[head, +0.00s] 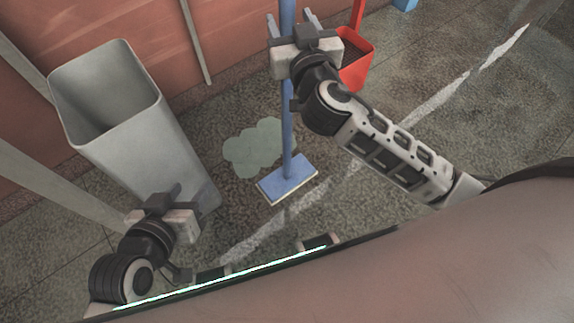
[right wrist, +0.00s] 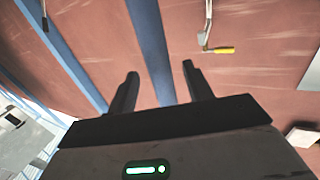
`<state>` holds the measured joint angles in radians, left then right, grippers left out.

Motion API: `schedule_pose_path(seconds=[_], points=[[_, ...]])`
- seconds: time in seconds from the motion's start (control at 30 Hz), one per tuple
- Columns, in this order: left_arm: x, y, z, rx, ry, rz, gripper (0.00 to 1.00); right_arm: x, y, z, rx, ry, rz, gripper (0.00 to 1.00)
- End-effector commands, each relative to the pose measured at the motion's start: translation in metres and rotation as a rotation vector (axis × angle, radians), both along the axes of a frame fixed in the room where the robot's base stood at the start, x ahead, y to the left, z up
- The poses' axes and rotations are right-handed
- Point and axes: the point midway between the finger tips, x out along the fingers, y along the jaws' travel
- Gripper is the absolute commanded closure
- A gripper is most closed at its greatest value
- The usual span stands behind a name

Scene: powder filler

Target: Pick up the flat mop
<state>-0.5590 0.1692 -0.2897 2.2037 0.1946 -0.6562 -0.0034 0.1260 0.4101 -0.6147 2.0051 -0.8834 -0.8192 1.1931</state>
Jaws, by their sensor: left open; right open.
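The flat mop (head: 287,182) stands upright on the floor, with a blue flat head and a long blue handle (head: 287,130). The handle's top runs out of the head view. My right gripper (head: 290,17) is open at the upper handle, which passes between its two fingers in the picture. The right wrist view also shows the handle (right wrist: 152,45) between the open fingers (right wrist: 160,78); I cannot tell whether it touches them. My left gripper (head: 155,198) is open and empty at lower left, near the grey bin.
A tall grey open bin (head: 160,145) stands left of the mop. A pale green puddle-like patch (head: 257,148) lies beside the mop head. A red dustpan-like container (head: 354,62) stands behind my right gripper. A reddish wall runs along the back. Floor at right is mostly clear.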

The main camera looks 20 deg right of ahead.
Motion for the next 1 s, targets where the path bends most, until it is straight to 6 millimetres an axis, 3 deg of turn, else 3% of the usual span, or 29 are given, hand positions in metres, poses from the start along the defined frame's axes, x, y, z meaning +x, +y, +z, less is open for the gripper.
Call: schedule_pose_path(seconds=[0.2, 0.47, 0.67, 1.0], points=[[0.000, 0.000, 0.000, 0.000, 0.000, -0.001, 0.51, 0.029, -0.002, 0.001, -0.001, -0.002, 0.000, 0.49], [-0.001, -0.001, 0.001, -0.001, -0.006, -0.003, 0.51, 0.032, -0.002, 0.001, 0.001, 0.000, 0.001, 0.49], [-0.004, -0.001, 0.000, -0.002, -0.001, -0.006, 0.51, 0.031, -0.002, 0.001, 0.001, 0.000, 0.001, 0.99], [-0.005, -0.002, 0.000, -0.002, 0.003, -0.006, 0.51, 0.031, -0.002, 0.001, 0.001, 0.000, 0.000, 1.00]])
